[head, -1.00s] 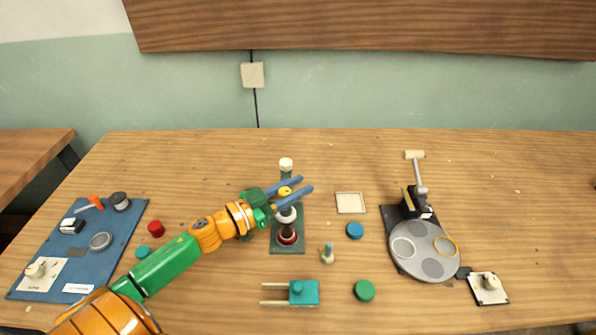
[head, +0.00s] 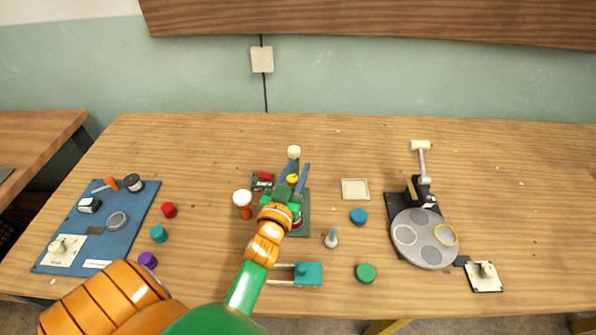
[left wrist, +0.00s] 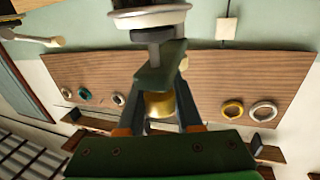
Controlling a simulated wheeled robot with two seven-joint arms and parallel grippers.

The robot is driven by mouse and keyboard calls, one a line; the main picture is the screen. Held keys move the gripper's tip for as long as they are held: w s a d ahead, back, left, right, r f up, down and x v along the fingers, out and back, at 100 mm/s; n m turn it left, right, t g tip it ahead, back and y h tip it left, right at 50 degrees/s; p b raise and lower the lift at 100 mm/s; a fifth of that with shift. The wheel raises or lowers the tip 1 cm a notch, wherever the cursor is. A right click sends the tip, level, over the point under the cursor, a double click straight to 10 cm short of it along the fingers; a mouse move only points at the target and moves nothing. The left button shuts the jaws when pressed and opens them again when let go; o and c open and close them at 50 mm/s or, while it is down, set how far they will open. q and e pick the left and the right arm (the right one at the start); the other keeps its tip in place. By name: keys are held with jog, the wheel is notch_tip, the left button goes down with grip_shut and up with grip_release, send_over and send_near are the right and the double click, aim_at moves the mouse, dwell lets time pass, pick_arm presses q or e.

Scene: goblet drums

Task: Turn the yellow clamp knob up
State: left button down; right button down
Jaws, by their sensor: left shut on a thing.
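The yellow clamp knob (head: 292,180) is on the upright clamp stand in the middle of the table, below its cream top (head: 294,152). The stand's dark green base (head: 304,226) is partly hidden by my gripper. My left gripper (head: 296,174) reaches in from the front, its blue fingers on either side of the knob and pointing to the back. In the left wrist view the knob (left wrist: 160,105) sits between the two fingers, which are shut on it, beneath a dark green bracket (left wrist: 160,68). My right gripper is not in view.
A pale square tile (head: 355,189) and a blue disc (head: 358,216) lie right. A round grey plate device (head: 425,240) stands further right.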

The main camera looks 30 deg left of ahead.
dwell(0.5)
pick_arm(q)
jog(key=c, duration=0.6)
grip_release()
